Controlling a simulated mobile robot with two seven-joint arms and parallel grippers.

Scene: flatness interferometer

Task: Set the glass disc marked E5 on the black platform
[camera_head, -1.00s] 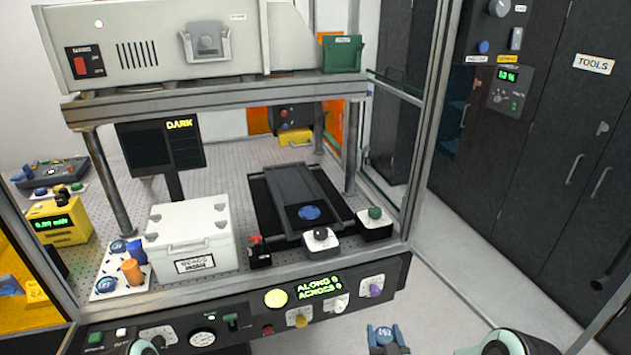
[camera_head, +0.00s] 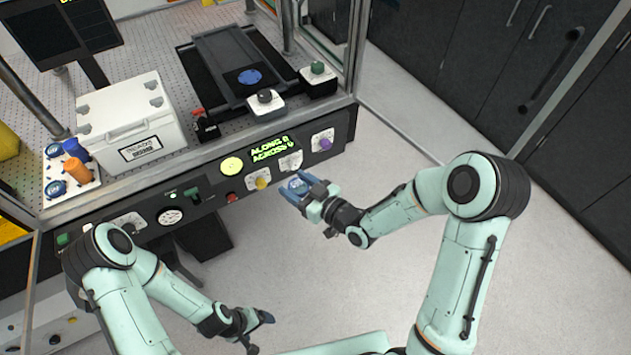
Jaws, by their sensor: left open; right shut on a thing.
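My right gripper (camera_head: 304,187) is shut on a bluish glass disc (camera_head: 298,186), held in the air in front of the control panel. Its pale label is too small to read, so I cannot tell whether it is E5. The black platform (camera_head: 233,80) sits on the perforated bench at the upper middle, with a blue round spot (camera_head: 250,77) on it. The held disc is well apart from the platform, below and to its right. My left gripper (camera_head: 262,324) is low in the picture, open and empty, over the floor.
More labelled discs (camera_head: 56,189) lie on a white board at the left, beside an orange and a blue cylinder. A white lidded box (camera_head: 130,125) stands left of the platform. A metal post rises behind.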

